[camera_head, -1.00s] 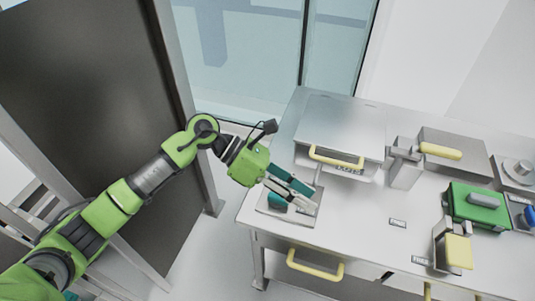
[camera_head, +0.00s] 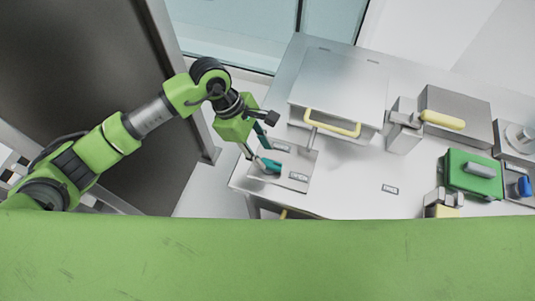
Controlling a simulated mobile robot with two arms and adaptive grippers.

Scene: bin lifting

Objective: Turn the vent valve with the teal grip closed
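The vent valve's teal grip (camera_head: 268,165) lies low over a grey metal plate (camera_head: 287,173) at the table's left corner, pointing toward the lower left. Two small labels sit on the plate, too small to read surely. My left gripper (camera_head: 259,149) is at the plate's left edge, just above and left of the teal grip. Its two fingers are spread apart and point down toward the grip. I see nothing between them, and cannot tell if a finger touches the grip. My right gripper is not in view.
A steel box with a yellow handle (camera_head: 332,123) stands behind the plate. To the right are a yellow-handled lever (camera_head: 442,119), a green box (camera_head: 472,174) and a blue knob (camera_head: 523,187). A green part of my own body covers the bottom.

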